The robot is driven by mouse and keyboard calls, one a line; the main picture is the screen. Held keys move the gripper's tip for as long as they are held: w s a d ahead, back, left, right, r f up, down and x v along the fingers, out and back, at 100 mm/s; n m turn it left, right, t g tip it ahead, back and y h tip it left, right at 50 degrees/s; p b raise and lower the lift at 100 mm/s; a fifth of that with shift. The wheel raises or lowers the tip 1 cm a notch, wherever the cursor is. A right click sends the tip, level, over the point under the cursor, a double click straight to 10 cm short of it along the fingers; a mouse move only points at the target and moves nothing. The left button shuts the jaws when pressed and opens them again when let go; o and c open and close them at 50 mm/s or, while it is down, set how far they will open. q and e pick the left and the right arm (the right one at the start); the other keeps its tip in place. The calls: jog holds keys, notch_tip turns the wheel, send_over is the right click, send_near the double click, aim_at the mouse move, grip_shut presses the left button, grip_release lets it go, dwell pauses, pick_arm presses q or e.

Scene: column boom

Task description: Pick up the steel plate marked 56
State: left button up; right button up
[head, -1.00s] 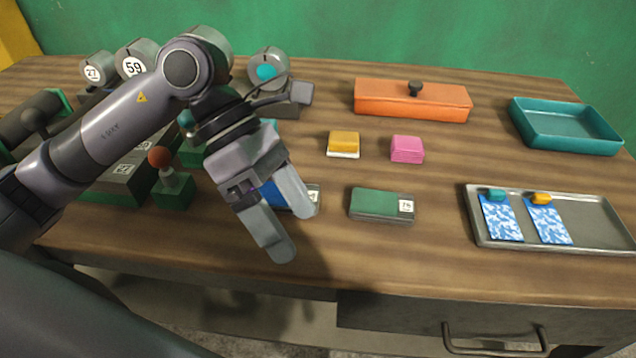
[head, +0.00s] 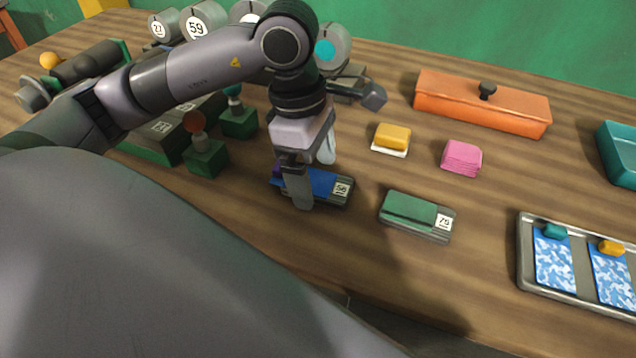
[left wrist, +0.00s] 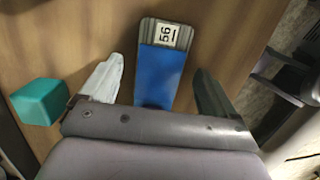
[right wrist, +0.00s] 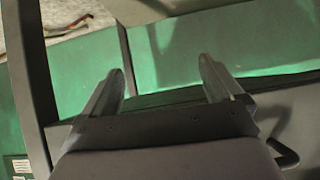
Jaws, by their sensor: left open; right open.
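The steel plate marked 56 (head: 343,189) lies on the wooden table, with a blue top and a white label at its right end. It also shows in the left wrist view (left wrist: 161,72), between the fingers. My left gripper (head: 312,172) is open above the plate, pointing down, one finger on each side of it. Its fingers and palm hide part of the plate in the head view; I cannot tell whether they touch it. My right gripper (right wrist: 163,85) is open and empty, facing green panels, away from the tabletop.
A green-topped plate marked 75 (head: 412,212) lies to the right. A joystick box (head: 206,157) stands left of the plate. A yellow block (head: 393,137), pink block (head: 462,157), orange box (head: 480,104) and metal tray (head: 527,262) lie farther right. Bare table separates them.

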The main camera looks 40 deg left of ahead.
pick_arm(q)
jog(key=shift+f, duration=0.5)
jog(key=shift+d, duration=0.1)
jog(key=c, duration=1.5)
jog(key=shift+w+r, duration=0.1)
grip_shut()
jog(key=shift+r, duration=0.1)
